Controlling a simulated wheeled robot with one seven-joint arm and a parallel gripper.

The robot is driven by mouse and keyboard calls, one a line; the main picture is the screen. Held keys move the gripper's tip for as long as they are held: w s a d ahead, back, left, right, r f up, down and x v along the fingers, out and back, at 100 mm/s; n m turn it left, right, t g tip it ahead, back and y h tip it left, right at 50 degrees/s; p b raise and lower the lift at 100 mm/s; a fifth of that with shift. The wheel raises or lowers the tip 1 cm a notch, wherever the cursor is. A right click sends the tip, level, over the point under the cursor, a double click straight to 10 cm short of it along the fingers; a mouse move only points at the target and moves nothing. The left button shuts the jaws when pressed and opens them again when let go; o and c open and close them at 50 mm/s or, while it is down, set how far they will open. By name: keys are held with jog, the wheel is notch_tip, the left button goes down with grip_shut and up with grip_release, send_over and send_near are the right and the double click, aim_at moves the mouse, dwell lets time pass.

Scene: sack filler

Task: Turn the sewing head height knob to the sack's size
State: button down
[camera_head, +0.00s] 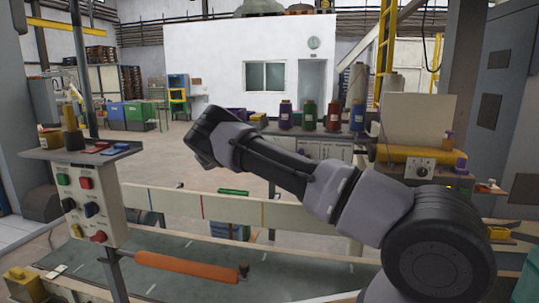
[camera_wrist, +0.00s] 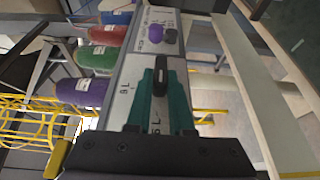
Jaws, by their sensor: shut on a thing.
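In the wrist view my gripper (camera_wrist: 160,85), with two teal fingers, reaches along a pale grey panel (camera_wrist: 125,65). It is shut on a dark upright knob (camera_wrist: 160,76) between the fingertips. Small dark marks lie beside the knob on the panel, too small to read surely. In the head view my gripper is hidden by my own arm. There, a dark knob (camera_head: 420,171) shows on a white dial plate below a yellow cylinder (camera_head: 415,153); I cannot tell whether it is the same knob.
Spools of purple, green, red and blue thread (camera_head: 309,115) stand on a shelf; they line the wrist view's left (camera_wrist: 95,57). A control box (camera_head: 88,205) with coloured buttons stands at left. An orange roller (camera_head: 190,267) lies low in front. A pale rail (camera_head: 180,203) crosses the middle.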

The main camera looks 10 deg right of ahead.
dwell(0.3)
jog(key=c, duration=0.8)
grip_release()
jog(key=a, duration=1)
jog(key=shift+a, duration=0.4)
jog(key=shift+s+f, duration=0.1)
